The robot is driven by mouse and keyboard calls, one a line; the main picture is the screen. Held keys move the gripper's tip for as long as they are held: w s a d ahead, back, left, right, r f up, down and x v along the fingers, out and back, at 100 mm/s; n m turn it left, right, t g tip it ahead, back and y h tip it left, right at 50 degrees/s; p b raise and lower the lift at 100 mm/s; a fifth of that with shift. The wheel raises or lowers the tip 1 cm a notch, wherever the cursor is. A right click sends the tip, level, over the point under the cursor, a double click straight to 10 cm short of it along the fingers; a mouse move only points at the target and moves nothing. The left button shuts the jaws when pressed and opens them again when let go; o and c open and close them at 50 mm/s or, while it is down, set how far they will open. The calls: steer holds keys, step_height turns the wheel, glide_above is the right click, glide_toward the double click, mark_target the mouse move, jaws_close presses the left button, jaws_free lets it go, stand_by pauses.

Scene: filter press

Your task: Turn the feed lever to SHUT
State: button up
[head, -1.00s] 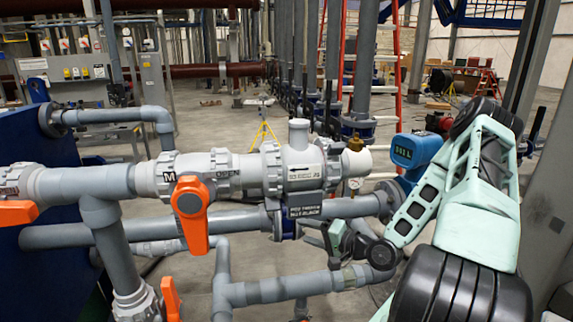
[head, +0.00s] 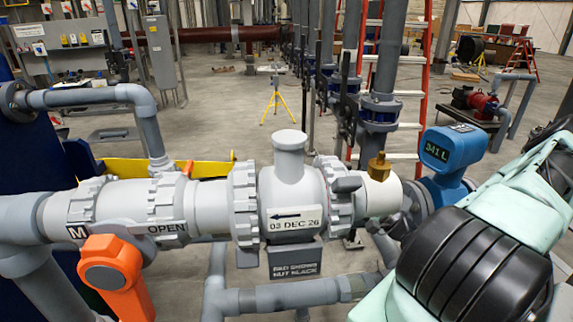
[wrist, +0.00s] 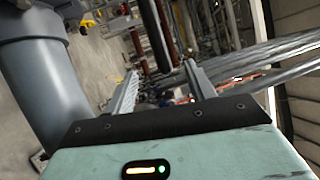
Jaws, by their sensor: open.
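An orange lever (head: 115,275) is on the grey valve at the left of the head view. Its handle hangs down, slanting a little to the right. An "M" tag and the word OPEN (head: 166,228) are on the valve body above it. No label in view names this lever as the feed lever, and I see no SHUT mark. My gripper (wrist: 160,82) shows in the wrist view with its two fingers apart and nothing held between them. The lever is not recognisable in the wrist view. In the head view my gripper's fingers cannot be made out.
A grey check valve (head: 290,190) with an arrow tag sits right of the lever. A black sign (head: 295,261) hangs below it. A brass fitting (head: 379,167) and a blue meter (head: 447,150) stand farther right. In the wrist view a thick grey pipe (wrist: 45,95) is left of the fingers.

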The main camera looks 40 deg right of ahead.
steer(key=p+x, duration=0.2)
steer(key=x, duration=0.7)
steer(key=shift+r, duration=0.1)
steer(key=shift+s, duration=0.1)
steer(key=c, duration=0.8)
steer(key=shift+r+p, duration=0.1)
steer(key=shift+p, duration=0.4)
steer(key=shift+c, duration=0.2)
